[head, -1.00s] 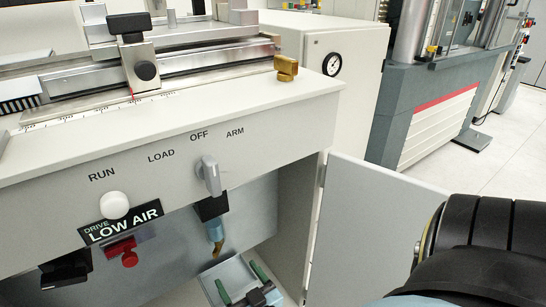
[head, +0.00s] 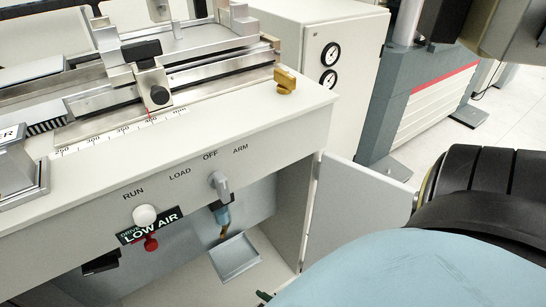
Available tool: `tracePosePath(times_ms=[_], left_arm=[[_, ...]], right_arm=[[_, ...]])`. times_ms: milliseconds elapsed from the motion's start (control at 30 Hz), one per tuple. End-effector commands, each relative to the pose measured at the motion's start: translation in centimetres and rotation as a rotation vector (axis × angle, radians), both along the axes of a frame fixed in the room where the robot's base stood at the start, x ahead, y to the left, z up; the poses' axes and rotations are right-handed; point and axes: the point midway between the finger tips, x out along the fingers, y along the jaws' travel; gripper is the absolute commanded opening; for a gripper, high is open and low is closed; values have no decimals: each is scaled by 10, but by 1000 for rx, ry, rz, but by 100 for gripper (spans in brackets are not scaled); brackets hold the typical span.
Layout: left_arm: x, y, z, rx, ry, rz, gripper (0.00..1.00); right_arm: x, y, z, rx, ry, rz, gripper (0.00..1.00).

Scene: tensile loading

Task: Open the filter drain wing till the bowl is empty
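The filter bowl (head: 222,216) is a small blue-grey cup hanging under the front panel, inside the open cabinet. A brass-coloured drain piece (head: 223,233) sits at its lower end; whether it is open, and the liquid level, are too small to tell. A shallow grey tray (head: 236,273) lies on the cabinet floor below. A green tip that seems to belong to my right gripper (head: 263,296) shows at the bottom edge, below the tray and apart from the bowl. My pale blue arm link hides the rest of it. My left gripper is not in view.
The cabinet door (head: 365,205) stands open to the right, close to my arm. Space around the tray is clear.

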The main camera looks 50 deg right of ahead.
Motion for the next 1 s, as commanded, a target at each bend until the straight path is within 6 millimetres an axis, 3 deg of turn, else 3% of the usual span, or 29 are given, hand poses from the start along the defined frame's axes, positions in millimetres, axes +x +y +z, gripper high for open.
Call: tracePosePath(times_ms=[33, 200, 500, 933, 1000], left_arm=[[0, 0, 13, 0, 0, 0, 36], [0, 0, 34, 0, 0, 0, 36], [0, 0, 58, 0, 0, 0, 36], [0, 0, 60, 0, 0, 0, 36], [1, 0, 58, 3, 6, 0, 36]], right_arm=[[-8, 1, 1, -1, 39, 14, 76], [-34, 3, -10, -8, 162, 58, 76], [-73, 1, -24, -22, 320, 107, 76], [-82, 0, -29, -27, 354, 116, 76], [-82, -1, -29, -27, 354, 115, 67]])
